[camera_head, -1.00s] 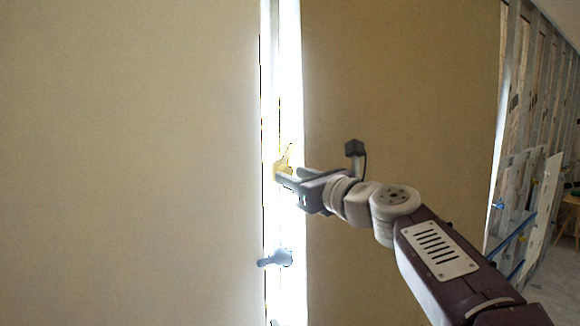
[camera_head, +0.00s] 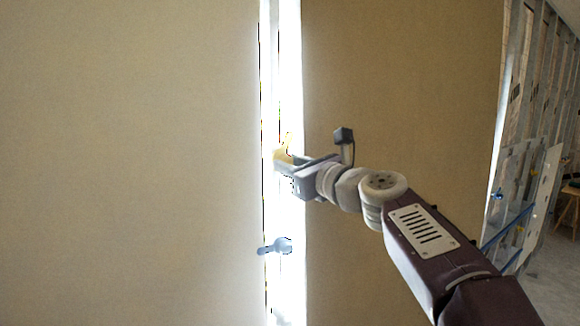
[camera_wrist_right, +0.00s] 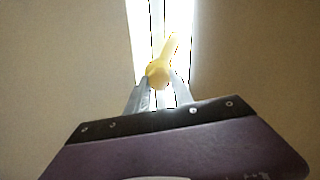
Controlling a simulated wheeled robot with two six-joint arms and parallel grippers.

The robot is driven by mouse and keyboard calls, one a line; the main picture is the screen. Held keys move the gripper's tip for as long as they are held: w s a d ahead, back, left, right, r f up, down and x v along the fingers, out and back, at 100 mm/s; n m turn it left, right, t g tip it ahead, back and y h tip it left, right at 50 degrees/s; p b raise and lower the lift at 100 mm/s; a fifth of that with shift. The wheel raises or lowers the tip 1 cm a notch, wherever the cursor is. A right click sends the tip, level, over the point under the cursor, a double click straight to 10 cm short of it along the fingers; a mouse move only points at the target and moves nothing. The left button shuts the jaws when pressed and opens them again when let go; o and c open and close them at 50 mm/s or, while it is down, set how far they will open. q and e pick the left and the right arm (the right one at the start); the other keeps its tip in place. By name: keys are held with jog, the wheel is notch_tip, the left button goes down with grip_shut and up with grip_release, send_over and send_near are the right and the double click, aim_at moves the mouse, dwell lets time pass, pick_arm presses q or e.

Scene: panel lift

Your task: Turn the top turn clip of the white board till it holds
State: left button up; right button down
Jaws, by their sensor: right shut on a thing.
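A yellow turn clip (camera_head: 283,152) sits on the bright strip between two large beige panels in the head view. Its handle points up and slightly right. In the wrist view the yellow clip (camera_wrist_right: 158,74) stands between my fingertips, its handle pointing up and to the right. My right gripper (camera_head: 281,161) is shut on this clip, reaching in from the right; its fingers also show in the wrist view (camera_wrist_right: 160,90). A pale blue turn clip (camera_head: 280,245) sits lower on the strip, its handle pointing left to the left panel's edge. My left gripper is not in view.
The left panel (camera_head: 120,160) and the right panel (camera_head: 400,90) are flat and close on both sides of the bright strip (camera_head: 287,60). At the far right are metal studs (camera_head: 520,80), a leaning board and a wooden stool.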

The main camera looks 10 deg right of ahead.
jog(key=n+b, duration=0.6)
jog(key=n, duration=1.1)
jog(key=shift+d+r+n, duration=0.1)
jog(key=shift+d+n, duration=0.05)
jog(key=shift+n, duration=0.25)
jog(key=shift+r+n+b, duration=0.15)
jog(key=shift+n+b, duration=0.55)
jog(key=shift+n, duration=1.9)
jog(key=c, duration=1.4)
grip_release()
